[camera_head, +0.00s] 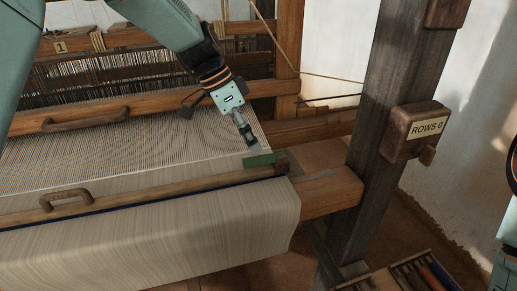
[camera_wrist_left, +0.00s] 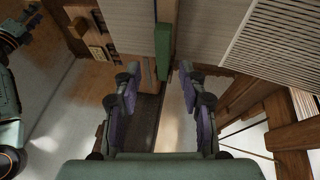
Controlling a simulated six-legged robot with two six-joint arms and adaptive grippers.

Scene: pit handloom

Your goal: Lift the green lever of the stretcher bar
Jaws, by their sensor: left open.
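The green lever (camera_head: 261,160) lies flat at the right end of the wooden stretcher bar (camera_head: 150,193), which runs across the pale cloth. My left gripper (camera_head: 246,142) is just above and behind the lever, pointing down at it. In the left wrist view the two fingers (camera_wrist_left: 158,82) stand apart, with nothing between them; the green lever (camera_wrist_left: 163,50) shows ahead of the gap, apart from the fingers as far as I can tell. Parts of my right arm show at the right edge of the head view and the left edge of the wrist view; its fingers are unclear.
A dark post (camera_head: 377,140) with a wooden ROWS 0 sign (camera_head: 428,126) stands right of the lever. A beam with a handle (camera_head: 85,120) crosses behind the cloth. A tray of tools (camera_head: 408,275) is at the lower right. A cord crosses behind the gripper.

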